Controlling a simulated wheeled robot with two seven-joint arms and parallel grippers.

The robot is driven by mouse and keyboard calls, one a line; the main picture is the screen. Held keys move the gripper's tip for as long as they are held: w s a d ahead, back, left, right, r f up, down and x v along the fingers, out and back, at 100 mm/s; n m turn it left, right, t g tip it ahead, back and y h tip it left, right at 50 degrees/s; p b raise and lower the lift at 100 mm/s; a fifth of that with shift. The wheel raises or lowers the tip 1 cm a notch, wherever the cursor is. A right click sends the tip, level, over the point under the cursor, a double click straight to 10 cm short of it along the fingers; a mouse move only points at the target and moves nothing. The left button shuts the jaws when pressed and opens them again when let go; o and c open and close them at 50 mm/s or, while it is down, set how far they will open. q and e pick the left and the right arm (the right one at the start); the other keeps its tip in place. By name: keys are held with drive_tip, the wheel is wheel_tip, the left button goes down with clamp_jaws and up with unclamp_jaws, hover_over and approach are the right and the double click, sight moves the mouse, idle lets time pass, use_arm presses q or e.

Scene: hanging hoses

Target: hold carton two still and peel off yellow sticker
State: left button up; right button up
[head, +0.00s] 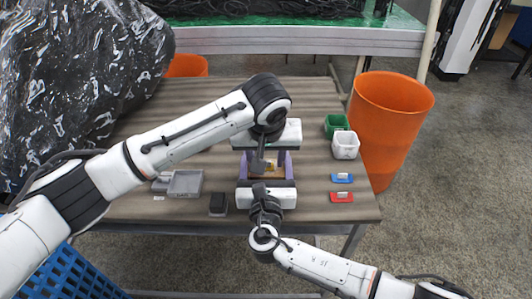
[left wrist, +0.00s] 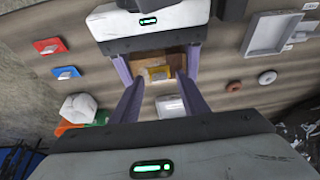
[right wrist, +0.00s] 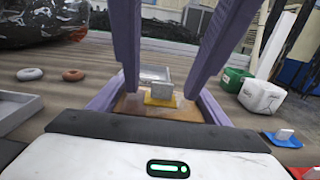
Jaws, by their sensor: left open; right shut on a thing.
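A brown carton (left wrist: 177,61) lies between my two grippers. The yellow sticker (left wrist: 160,73), with a raised grey tab, is on its top; the right wrist view shows the sticker (right wrist: 160,101) too. My right gripper (head: 266,177) is shut on the carton, one purple finger along each side. My left gripper (head: 267,160) is open and empty above the carton, its fingers spread to either side of the sticker and not touching the tab. In the head view the arms and grippers hide most of the carton.
A small whitish box (left wrist: 170,105) stands close beside the carton. Red (head: 341,197) and blue (head: 342,178) tabbed pieces and white (head: 345,146) and green (head: 336,124) containers are at the right. A grey tray (head: 186,183) and dark block (head: 218,204) lie left. An orange bin (head: 392,115) stands beyond the table.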

use_arm(q)
clamp_jaws()
idle(0.5)
idle(0.6)
